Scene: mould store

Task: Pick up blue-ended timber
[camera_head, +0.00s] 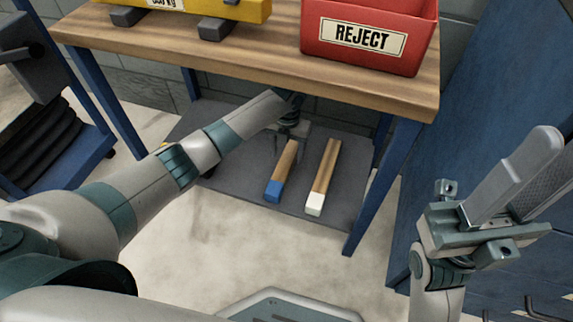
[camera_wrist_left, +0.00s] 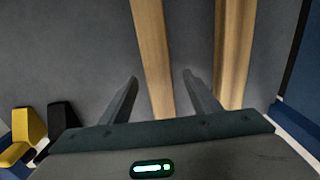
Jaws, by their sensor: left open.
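The blue-ended timber (camera_head: 286,165) lies on the grey lower shelf under the bench, its blue end towards me. The white-ended timber (camera_head: 325,170) lies beside it on the right, with a gap between. My left gripper (camera_head: 291,128) reaches under the bench to the far end of the blue-ended timber; the arm partly hides it. In the left wrist view my left gripper (camera_wrist_left: 160,78) is open, with the left timber (camera_wrist_left: 151,50) showing between its fingers; its coloured end is out of that view. My right gripper (camera_head: 530,165) is raised at the right, away from the timbers.
The wooden bench top (camera_head: 250,45) is above my left forearm, with a red REJECT bin (camera_head: 365,60) and a yellow weight-marked item (camera_head: 225,10) on it. Blue bench legs (camera_head: 385,185) flank the grey shelf (camera_head: 235,185). A blue rack (camera_head: 85,165) stands at the left.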

